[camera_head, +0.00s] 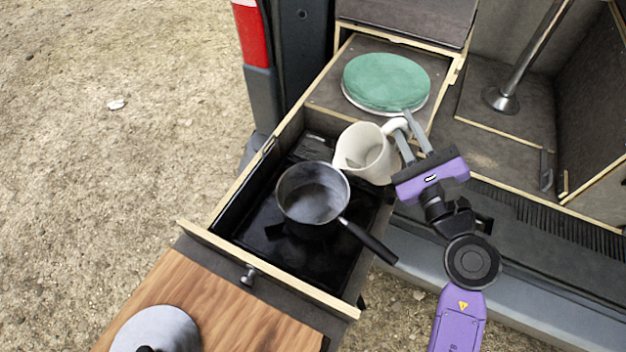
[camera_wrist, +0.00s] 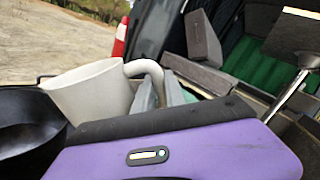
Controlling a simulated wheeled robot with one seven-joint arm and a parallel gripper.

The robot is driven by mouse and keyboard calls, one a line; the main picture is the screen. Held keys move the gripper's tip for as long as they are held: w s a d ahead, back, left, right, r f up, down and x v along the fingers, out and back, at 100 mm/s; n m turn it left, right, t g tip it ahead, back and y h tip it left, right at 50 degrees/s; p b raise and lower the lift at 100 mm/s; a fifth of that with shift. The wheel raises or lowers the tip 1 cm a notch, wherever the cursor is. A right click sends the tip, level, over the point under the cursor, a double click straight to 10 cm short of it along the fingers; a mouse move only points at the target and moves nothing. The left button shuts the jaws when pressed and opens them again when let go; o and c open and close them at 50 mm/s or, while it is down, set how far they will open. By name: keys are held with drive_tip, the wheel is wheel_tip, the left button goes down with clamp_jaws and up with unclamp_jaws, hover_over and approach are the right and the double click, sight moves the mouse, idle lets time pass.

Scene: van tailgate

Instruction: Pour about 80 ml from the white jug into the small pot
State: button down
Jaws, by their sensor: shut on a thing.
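The white jug (camera_head: 362,150) is tilted toward the small pot, its mouth facing down and left in the head view. My purple gripper (camera_head: 406,130) is shut on the jug's handle, on the jug's right side. The jug also shows in the wrist view (camera_wrist: 92,95), with its handle (camera_wrist: 148,70) at the grey fingers. The small dark pot (camera_head: 312,195) stands on the black hob in the pulled-out drawer, just left of and below the jug. Its inside looks grey and I cannot tell how much liquid it holds. No stream is visible. Part of the pot shows in the wrist view (camera_wrist: 28,125).
The pot's black handle (camera_head: 368,242) points to the lower right. A green round lid or plate (camera_head: 385,82) lies behind the jug. A wooden board (camera_head: 205,305) with a grey round lid (camera_head: 155,330) is in front. A metal post (camera_head: 525,55) stands at right.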

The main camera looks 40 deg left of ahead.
sight(401, 122)
drive_tip(key=shift+s+a+r+n, duration=0.15)
drive_tip(key=shift+s+r+n, duration=0.25)
drive_tip(key=shift+r, duration=0.1)
drive_tip(key=shift+s+a+r+n, duration=0.15)
drive_tip(key=shift+s+r+n, duration=0.1)
drive_tip(key=shift+r+n, duration=0.2)
drive_tip(key=shift+s+a+r+n+b, duration=0.1)
drive_tip(key=shift+s+r+n+b, duration=0.15)
drive_tip(key=shift+r+b, duration=0.1)
drive_tip(key=shift+s+a+r+n+y+b, duration=0.1)
drive_tip(key=shift+s+r+n+y+b, duration=0.15)
drive_tip(key=shift+r+n, duration=0.25)
drive_tip(key=shift+s+a+r+n+y+b, duration=0.1)
drive_tip(key=shift+s+r+n+y+b, duration=0.1)
drive_tip(key=shift+r+n, duration=0.25)
drive_tip(key=shift+s+a+r+n+g, duration=0.15)
drive_tip(key=shift+s+r+n+g, duration=0.2)
drive_tip(key=shift+n, duration=0.2)
drive_tip(key=shift+s+a+r+n+y+b, duration=0.25)
drive_tip(key=shift+s+r+n+b, duration=0.25)
drive_tip(key=shift+n, duration=0.2)
idle(0.9)
